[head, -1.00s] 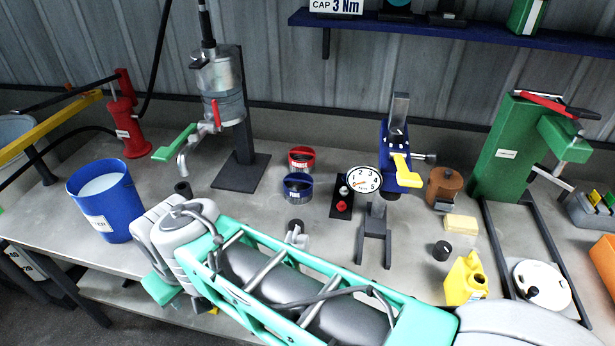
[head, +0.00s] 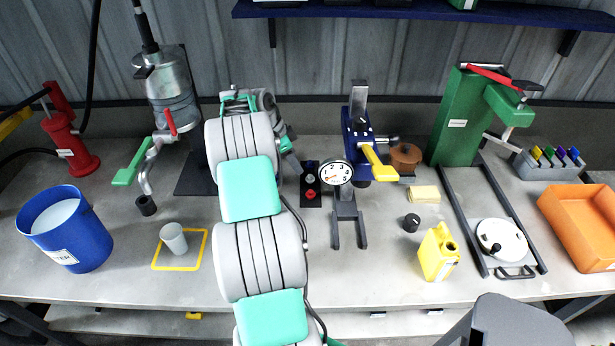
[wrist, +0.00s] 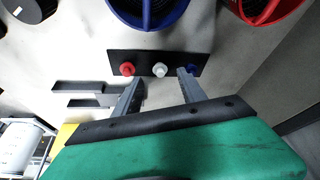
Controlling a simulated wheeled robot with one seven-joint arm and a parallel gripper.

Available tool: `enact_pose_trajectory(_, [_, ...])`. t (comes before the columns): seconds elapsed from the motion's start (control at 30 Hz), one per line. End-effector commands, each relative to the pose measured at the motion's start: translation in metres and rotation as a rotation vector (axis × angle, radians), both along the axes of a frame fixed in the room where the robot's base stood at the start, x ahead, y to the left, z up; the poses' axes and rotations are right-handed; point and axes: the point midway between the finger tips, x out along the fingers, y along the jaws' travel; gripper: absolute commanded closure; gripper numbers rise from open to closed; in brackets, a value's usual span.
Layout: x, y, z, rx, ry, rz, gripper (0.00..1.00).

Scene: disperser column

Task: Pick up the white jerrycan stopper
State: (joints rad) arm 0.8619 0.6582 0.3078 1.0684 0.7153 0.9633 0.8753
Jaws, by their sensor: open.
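The white jerrycan stopper (wrist: 160,70) stands in the middle of a small black plate (wrist: 115,58), between a red stopper (wrist: 127,69) and a blue stopper (wrist: 192,69). My gripper (wrist: 160,77) is open and empty. Its two grey fingers point at the plate, one on each side of the white stopper in the wrist view; I cannot tell the remaining height. The right finger partly covers the blue stopper. In the head view the white stopper (head: 310,179) shows small behind the red one (head: 311,195), and my gripper (head: 290,160) is just left of the plate.
The gauge stand (head: 347,210) with its yellow lever is close on the plate's right. A yellow jerrycan (head: 437,252) and dark knob (head: 411,222) stand further right.

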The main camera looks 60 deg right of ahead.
Motion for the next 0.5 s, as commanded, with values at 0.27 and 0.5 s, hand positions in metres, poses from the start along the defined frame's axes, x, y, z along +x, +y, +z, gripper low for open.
enact_pose_trajectory(0.27, [-0.021,-0.018,-0.032,-0.011,0.003,-0.054,0.52])
enact_pose_trajectory(0.5, [-0.034,-0.027,-0.065,-0.010,0.003,-0.052,0.52])
